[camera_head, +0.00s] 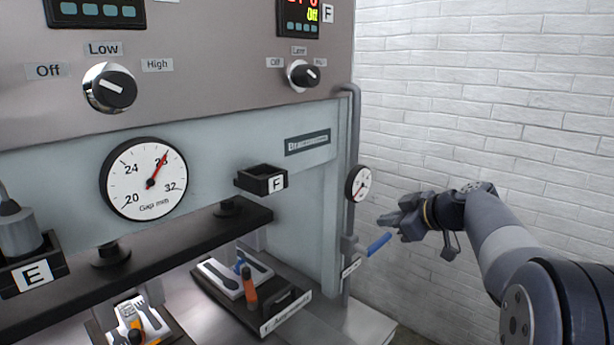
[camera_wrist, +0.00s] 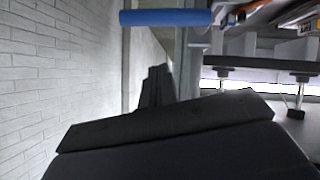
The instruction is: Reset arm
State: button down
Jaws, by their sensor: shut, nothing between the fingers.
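My gripper (camera_head: 391,223) is at the right in the head view, in front of the white brick wall. It is shut and empty. Its fingertips point left, just above and beside the blue valve handle (camera_head: 379,244) on the vertical pipe; I cannot tell whether they touch it. In the wrist view, the blue handle (camera_wrist: 165,18) lies across the top, and the dark gripper fingers (camera_wrist: 155,90) are at the centre. My arm reaches in from the lower right of the head view.
The press machine (camera_head: 230,60) fills the left, with knobs, a large gap gauge (camera_head: 143,178) and a small gauge (camera_head: 358,184) on the pipe. A tray (camera_head: 250,310) holding spoon-shaped moulds stands low on the press. The brick wall (camera_head: 480,110) bounds the right; space before it is open.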

jog(key=s+d+r+m+g, duration=0.2)
jog(key=s+d+r, duration=0.3)
jog(key=d, duration=0.3)
jog(key=w+a+f+y+p, duration=0.1)
jog(key=w+a+f, duration=0.5)
jog(key=s+a+r+n+t+h+b, duration=0.3)
jog(key=s+a+n+t+h+b, duration=0.1)
jog(key=s+a+n+t, duration=0.15)
jog(key=s+d+g+h+p, duration=0.1)
jog(key=s+d+g, duration=0.2)
jog(key=s, duration=0.5)
jog(key=shift+s+d+r+n, duration=0.2)
jog(key=shift+s+d+n, duration=0.05)
jog(key=shift+d+n, duration=0.1)
dwell(0.6)
